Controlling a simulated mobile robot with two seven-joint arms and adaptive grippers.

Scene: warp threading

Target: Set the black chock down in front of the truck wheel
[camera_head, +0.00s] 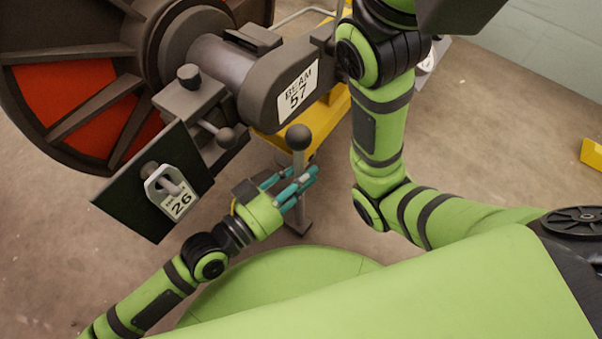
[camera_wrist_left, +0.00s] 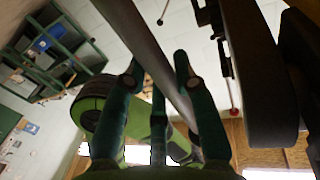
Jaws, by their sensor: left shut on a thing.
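My left gripper (camera_head: 293,188) has teal fingers and is shut around the upright grey shaft of a ball-topped lever (camera_head: 299,138). In the left wrist view the grey shaft (camera_wrist_left: 150,45) runs between the teal fingers (camera_wrist_left: 158,105). The lever stands below and beside the beam's arm, in front of the yellow truck frame (camera_head: 325,110). I cannot make out the black chock in either view. No truck wheel shows clearly; a pale round part (camera_head: 428,62) is partly hidden behind my right arm. My right gripper is outside the views.
A large dark flanged wheel with red panels (camera_head: 70,85) and a housing labelled BEAM 57 (camera_head: 285,95) fill the upper left. A dark plate with a tag reading 26 (camera_head: 130,203) hangs close to my left arm. A yellow block (camera_head: 592,153) lies at the right edge. The floor at right is open.

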